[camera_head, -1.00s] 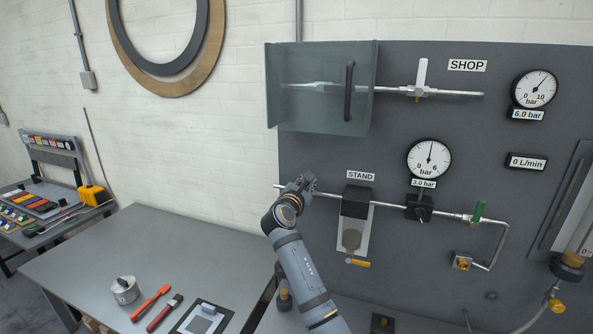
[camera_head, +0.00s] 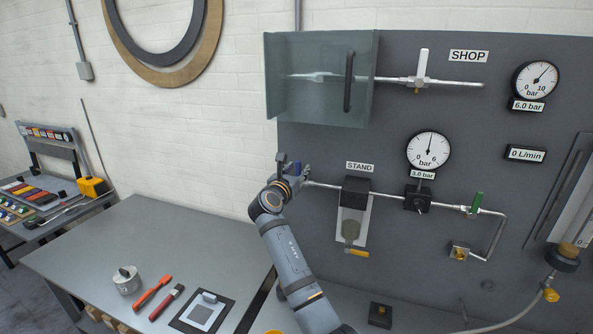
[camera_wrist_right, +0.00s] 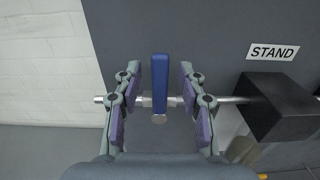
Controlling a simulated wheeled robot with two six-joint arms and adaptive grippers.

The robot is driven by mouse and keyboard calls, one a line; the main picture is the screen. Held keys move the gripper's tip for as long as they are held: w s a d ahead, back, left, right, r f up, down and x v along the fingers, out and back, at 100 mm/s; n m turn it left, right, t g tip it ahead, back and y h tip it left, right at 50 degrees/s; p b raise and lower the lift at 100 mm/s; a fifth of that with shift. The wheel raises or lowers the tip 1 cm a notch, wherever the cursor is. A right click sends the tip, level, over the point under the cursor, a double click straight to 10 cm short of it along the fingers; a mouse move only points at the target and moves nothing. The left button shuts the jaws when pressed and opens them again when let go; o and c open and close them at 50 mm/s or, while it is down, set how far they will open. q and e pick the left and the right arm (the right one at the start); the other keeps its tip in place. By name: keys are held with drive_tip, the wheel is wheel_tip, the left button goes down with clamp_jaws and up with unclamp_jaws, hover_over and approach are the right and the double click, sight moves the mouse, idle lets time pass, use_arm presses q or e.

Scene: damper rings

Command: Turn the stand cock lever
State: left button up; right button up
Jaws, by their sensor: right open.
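The stand cock lever is blue and stands upright across the horizontal pipe, in the middle of the right wrist view (camera_wrist_right: 160,84). In the head view a small dark blue piece of it shows above my right gripper (camera_head: 281,160). My right gripper (camera_head: 296,172) is at the left end of the STAND pipe (camera_head: 325,185). In the right wrist view its two fingers (camera_wrist_right: 159,72) are open, one on each side of the lever, with a visible gap on both sides. The cock's body is mostly hidden behind the lever. My left gripper is not in view.
Right of the lever are the STAND label (camera_head: 360,167), a black block (camera_head: 356,190) and a gauge (camera_head: 428,151). A clear cover (camera_head: 315,85) stands out above over the SHOP pipe. A grey bench (camera_head: 150,235) with tools lies at lower left.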

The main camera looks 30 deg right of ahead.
drive_tip(key=shift+v, duration=0.85)
drive_tip(key=shift+s, duration=0.1)
drive_tip(key=v, duration=0.6)
idle(0.5)
